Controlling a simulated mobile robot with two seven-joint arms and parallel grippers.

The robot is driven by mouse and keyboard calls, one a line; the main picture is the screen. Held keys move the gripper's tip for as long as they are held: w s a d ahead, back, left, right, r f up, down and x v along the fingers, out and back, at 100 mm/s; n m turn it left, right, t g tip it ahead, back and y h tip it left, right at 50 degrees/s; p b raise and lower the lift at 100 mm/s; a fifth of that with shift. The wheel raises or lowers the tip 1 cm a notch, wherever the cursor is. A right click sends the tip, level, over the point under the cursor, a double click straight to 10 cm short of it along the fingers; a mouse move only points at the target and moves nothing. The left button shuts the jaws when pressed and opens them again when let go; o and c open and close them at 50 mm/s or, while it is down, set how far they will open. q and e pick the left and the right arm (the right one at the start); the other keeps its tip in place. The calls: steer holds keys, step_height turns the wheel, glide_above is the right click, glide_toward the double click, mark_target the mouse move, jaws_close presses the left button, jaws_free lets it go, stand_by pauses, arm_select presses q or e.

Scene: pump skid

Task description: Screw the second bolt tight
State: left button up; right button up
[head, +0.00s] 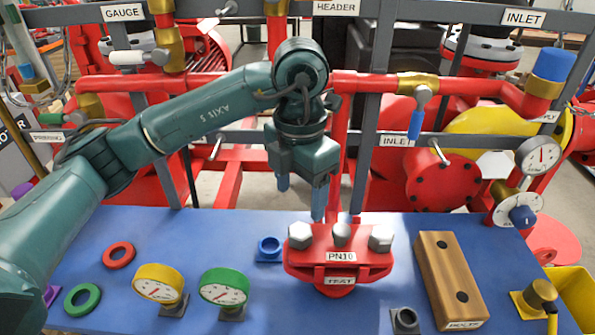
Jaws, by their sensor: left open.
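The red flange (339,281) labelled PN10 and TEST stands at the front middle of the blue bench. Three grey hex bolt heads sit along its top: a left bolt (300,235), a middle bolt (342,234) and a right bolt (381,238). Which is the second, and how tight each is, I cannot tell. My left gripper (301,196) is open and empty, its blue fingertips pointing down above the flange's left part. It appears apart from the bolts. My right gripper is out of view.
A wooden bolt block (451,279) with two dark holes stands right of the flange. A yellow gauge (158,283) and a green gauge (223,288) stand left. Red pipes (370,82) cross behind. A blue ring fitting (269,248) sits close left of the flange.

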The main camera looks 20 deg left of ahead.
mark_target(299, 231)
arm_select(q)
step_height(299, 231, down, 9)
steer(key=shift+f+p, duration=0.15)
steer(key=shift+p, duration=0.45)
steer(key=shift+f, duration=0.25)
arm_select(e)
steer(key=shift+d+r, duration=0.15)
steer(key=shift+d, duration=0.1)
arm_select(q)
steer(key=shift+c, duration=0.6)
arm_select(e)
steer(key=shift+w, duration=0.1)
